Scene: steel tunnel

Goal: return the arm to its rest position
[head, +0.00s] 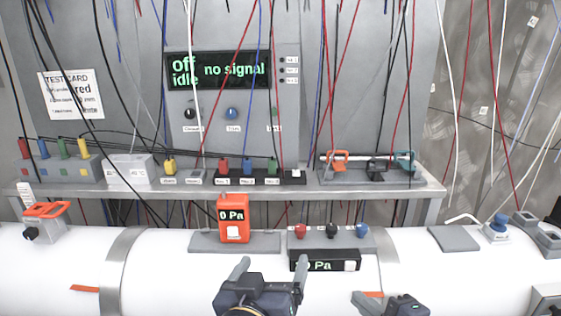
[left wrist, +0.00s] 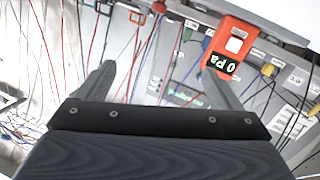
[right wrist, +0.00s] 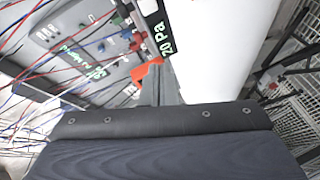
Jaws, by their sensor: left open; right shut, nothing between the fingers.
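My left gripper (head: 271,272) is at the lower middle of the head view, in front of the white pipe. Its two fingers stand apart with nothing between them. It also shows in the left wrist view (left wrist: 165,85), fingers spread. My right gripper (head: 372,300) is at the bottom edge of the head view, right of the left one and lower. In the right wrist view its fingers (right wrist: 158,80) are together and hold nothing. Most of both arms is out of view.
An orange gauge (head: 233,222) reading 0 Pa and a black display box (head: 315,264) stand close beyond my left gripper. The white pipe (head: 180,260) spans the front. A grey shelf (head: 400,200) holds coloured plugs. Many cables hang down from above.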

